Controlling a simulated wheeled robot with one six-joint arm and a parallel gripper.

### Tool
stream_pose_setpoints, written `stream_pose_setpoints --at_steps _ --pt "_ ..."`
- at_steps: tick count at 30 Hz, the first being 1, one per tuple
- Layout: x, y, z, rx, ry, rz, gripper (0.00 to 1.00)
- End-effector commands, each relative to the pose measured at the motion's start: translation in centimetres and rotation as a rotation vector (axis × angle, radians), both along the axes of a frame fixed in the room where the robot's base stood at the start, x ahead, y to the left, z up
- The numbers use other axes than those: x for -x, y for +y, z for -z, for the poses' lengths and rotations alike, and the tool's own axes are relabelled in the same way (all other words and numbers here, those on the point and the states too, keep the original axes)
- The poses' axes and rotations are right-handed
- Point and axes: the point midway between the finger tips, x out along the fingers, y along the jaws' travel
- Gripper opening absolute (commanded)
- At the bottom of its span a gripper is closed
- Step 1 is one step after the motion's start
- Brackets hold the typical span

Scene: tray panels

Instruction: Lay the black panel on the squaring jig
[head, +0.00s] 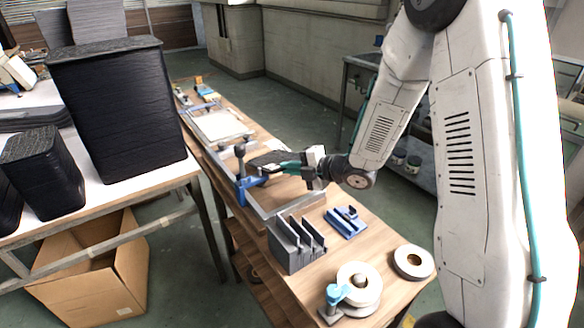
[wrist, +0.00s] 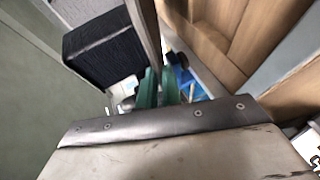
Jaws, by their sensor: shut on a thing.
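The black panel (head: 265,161) is a dark, flat sheet in the head view, held by one end and pointing left away from my arm. My gripper (head: 291,165) is shut on it with its green fingers. The panel is roughly level over the squaring jig (head: 290,206), a metal frame with a blue corner piece on the wooden bench. I cannot tell the gap between panel and jig. In the wrist view, my gripper (wrist: 160,88) shows green fingers around a thin strip, which seems to be the panel (wrist: 148,35) seen edge-on.
Tall black stacks (head: 120,110) stand on the white table at left; one shows in the wrist view (wrist: 105,52). On the bench, a grey slotted rack (head: 296,250), a blue tool (head: 346,221) and tape rolls (head: 413,262) stand nearer. A pale board (head: 220,124) lies farther along.

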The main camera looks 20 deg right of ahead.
Motion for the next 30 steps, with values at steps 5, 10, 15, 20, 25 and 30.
stream_pose_setpoints --at_steps 5,10,15,20,25,30 --pt "0.0 0.0 0.0 0.0 0.0 0.0 0.0" --pt "0.0 0.0 0.0 0.0 0.0 0.0 0.0" --pt "0.0 0.0 0.0 0.0 0.0 0.0 0.0" --pt "0.0 0.0 0.2 -0.001 0.001 0.0 0.0" --pt "0.0 0.0 0.7 0.0 0.002 0.001 0.0" --pt "0.1 0.0 1.3 0.001 0.003 0.001 0.0"
